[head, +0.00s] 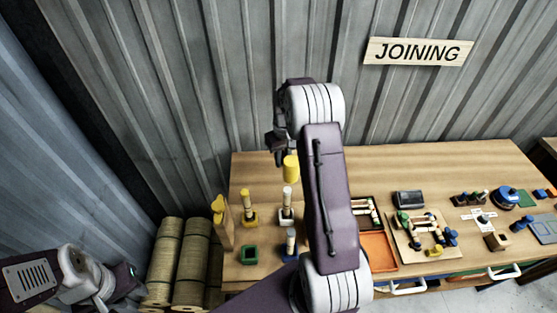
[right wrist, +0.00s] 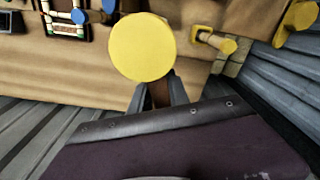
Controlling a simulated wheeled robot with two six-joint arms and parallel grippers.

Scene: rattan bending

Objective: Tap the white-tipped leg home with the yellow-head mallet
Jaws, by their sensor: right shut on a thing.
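In the right wrist view the round yellow head (right wrist: 142,47) is large in front of the jaws (right wrist: 163,92), and the white tip does not show. My left gripper (head: 122,277) is at the lower left, away from the bench; its jaws are unclear.
A tan piece with a yellow top (head: 224,225) is at the left edge. An orange tray (head: 378,251) and small parts lie right.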

